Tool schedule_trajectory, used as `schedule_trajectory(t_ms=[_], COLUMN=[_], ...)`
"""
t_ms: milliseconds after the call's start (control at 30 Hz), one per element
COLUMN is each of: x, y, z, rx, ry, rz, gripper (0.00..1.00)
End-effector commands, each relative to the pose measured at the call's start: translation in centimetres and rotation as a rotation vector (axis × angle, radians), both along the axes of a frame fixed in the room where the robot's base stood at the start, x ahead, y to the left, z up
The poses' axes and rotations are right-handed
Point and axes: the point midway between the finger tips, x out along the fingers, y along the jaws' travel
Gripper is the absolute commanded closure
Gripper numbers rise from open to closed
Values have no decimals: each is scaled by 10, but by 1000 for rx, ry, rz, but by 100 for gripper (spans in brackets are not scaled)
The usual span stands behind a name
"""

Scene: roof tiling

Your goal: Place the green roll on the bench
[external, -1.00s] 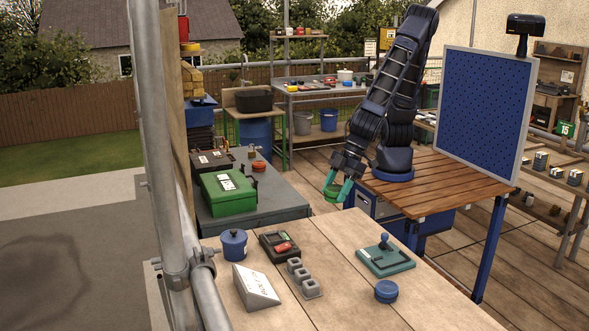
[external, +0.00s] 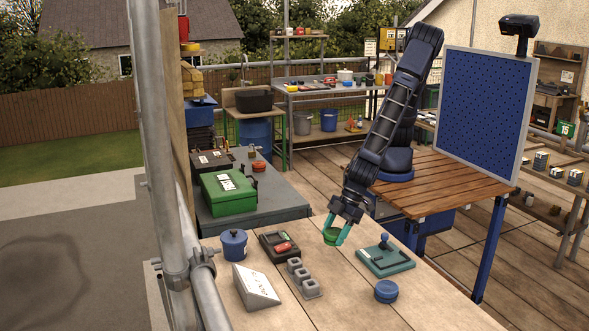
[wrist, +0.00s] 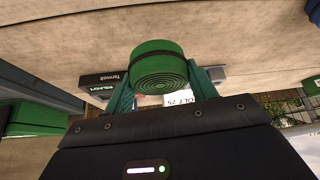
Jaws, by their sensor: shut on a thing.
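The green roll (external: 331,236) is held between the teal fingers of my gripper (external: 337,232), which is shut on it. In the wrist view the green roll (wrist: 159,67) shows its coiled face and a dark band, with a finger on each side. The bench (external: 340,292) is the light wooden plank surface in the foreground. My gripper is over the bench's far edge area, left of the teal fixture; I cannot tell exactly how high the roll is above the planks.
On the bench stand a blue pot (external: 234,246), a dark device with a red part (external: 280,246), grey blocks (external: 303,279), a white wedge (external: 256,288), a teal fixture (external: 386,258) and a blue round tin (external: 386,291). The front middle planks are clear. A green case (external: 229,194) lies on the grey table.

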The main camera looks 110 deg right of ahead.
Motion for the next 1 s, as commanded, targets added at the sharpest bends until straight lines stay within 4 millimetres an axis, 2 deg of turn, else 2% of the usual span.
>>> schedule_trajectory(t_ms=[100, 267, 533, 933, 967, 1000], x=[0, 0, 0, 0, 0, 0], y=[0, 0, 0, 0, 0, 0], z=[-11, -19, -50, -55, -55, -54], rx=[-1, 0, -1, 0, 0, 1], ry=[1, 0, 1, 0, 0, 0], rz=[-1, 1, -1, 0, 0, 0], gripper=[68, 68, 68, 68, 40, 32])
